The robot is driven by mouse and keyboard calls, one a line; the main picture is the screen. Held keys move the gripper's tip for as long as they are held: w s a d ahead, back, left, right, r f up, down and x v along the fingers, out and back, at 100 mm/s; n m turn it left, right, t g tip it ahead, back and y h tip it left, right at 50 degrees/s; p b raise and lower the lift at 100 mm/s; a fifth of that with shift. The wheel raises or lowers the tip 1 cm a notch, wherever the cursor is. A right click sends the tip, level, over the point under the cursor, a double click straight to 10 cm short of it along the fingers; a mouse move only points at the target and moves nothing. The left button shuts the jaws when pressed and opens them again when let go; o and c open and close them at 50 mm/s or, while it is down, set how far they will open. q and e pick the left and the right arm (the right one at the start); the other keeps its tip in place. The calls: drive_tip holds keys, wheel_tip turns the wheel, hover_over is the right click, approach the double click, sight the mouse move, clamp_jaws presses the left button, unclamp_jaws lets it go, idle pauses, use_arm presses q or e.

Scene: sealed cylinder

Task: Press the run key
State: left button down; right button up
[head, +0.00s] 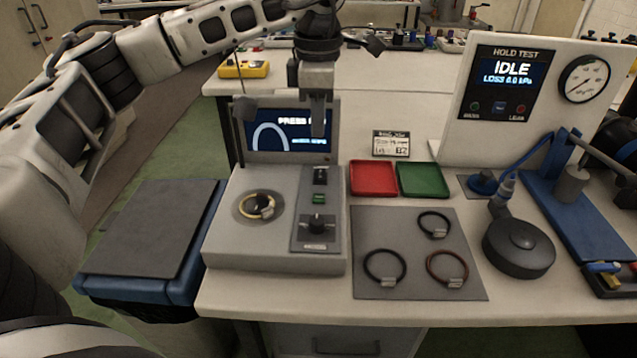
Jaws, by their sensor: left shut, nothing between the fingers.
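The grey press machine (222,240) stands on the bench, left of centre. Its control strip has a black switch (320,175) at the top, a small green key (319,198) in the middle and a black knob (316,223) below. The green key looks like the run key, but its label is too small to read. The machine's screen (268,137) reads "PRESS" and more that is hidden. My left gripper (318,128) is shut and empty, pointing down in front of the screen's right part, above the control strip and apart from the key.
A ring (257,206) sits on the machine's round seat. To the right are a red tray (373,179), a green tray (420,179) and a grey mat (405,222) with several rings. A hold test panel (505,120) reads "IDLE"; a black disc-shaped part (518,248) stands before it.

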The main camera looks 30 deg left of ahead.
sight(318, 197)
use_arm(q)
wheel_tip(318, 197, down, 14)
drive_tip(key=shift+r+p, duration=0.15)
drive_tip(key=shift+p, duration=0.3)
use_arm(e)
drive_tip(key=shift+d, duration=0.1)
drive_tip(key=shift+r, duration=0.1)
